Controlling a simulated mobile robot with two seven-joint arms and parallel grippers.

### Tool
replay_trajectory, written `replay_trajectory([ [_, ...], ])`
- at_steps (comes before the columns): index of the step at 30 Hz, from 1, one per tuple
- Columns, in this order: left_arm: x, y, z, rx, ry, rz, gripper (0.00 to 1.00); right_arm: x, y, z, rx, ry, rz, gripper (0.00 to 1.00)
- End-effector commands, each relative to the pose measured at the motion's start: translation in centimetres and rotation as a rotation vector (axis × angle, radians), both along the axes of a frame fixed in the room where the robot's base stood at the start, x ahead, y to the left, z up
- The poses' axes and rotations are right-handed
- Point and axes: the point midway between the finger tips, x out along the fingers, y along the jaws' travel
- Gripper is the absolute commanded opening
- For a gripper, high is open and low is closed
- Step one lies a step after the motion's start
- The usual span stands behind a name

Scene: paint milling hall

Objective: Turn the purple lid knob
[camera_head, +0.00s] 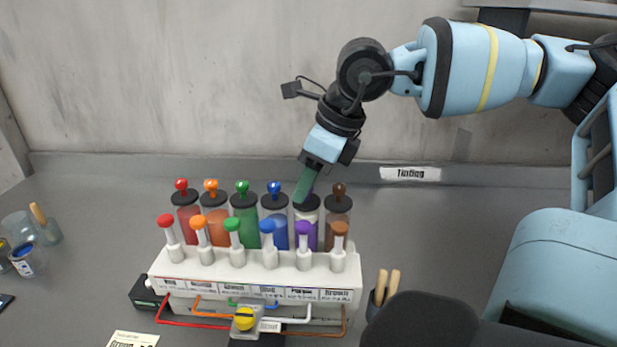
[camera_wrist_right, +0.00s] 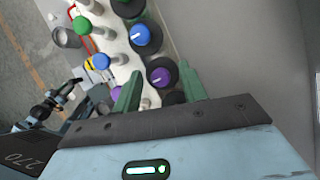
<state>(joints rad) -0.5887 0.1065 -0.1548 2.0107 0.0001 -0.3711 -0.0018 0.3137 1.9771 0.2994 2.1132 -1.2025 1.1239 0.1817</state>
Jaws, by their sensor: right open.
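A white dispenser (camera_head: 255,274) stands on the grey counter with a back row of coloured canisters under black lids with knobs. My right gripper (camera_head: 301,198) reaches down from above at the purple canister's lid (camera_head: 307,204); the gripper hides its knob in the head view. In the right wrist view the purple lid knob (camera_wrist_right: 160,77) shows between the two green fingertips, which are open and apart from it. A second purple knob (camera_head: 304,228) tops a front-row white post. Part of what looks like my left arm shows in the right wrist view; its gripper (camera_wrist_right: 76,81) is too small to read.
The blue lid knob (camera_head: 275,187) and the brown one (camera_head: 340,189) stand close on either side. A yellow valve knob (camera_head: 244,319) is at the front. A cup with wooden handles (camera_head: 386,287) stands front right; jars (camera_head: 29,259) are at far left. The counter behind is clear.

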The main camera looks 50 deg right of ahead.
Motion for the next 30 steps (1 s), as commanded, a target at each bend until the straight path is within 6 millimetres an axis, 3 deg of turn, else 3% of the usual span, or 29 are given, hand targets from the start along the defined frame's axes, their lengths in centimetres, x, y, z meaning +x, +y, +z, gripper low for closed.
replay_trajectory([
  [3, -0.1, 0.0, 0.0, -0.001, 0.002, 0.0, 0.36, 0.0, 0.0, 0.0, 0.0, 0.0, 0.0, 0.41],
  [13, -0.2, 0.0, 0.0, -0.001, 0.003, 0.0, 0.36, 0.0, 0.0, 0.0, 0.0, 0.0, 0.0, 0.0],
  [23, -0.4, -0.1, -0.3, -0.002, 0.007, 0.0, 0.36, 0.0, 0.0, 0.0, 0.001, 0.002, 0.046, 0.0],
  [30, -0.8, -0.1, -1.1, -0.001, 0.019, -0.001, 0.36, 0.1, -0.1, -0.2, 0.003, 0.002, 0.193, 0.0],
])
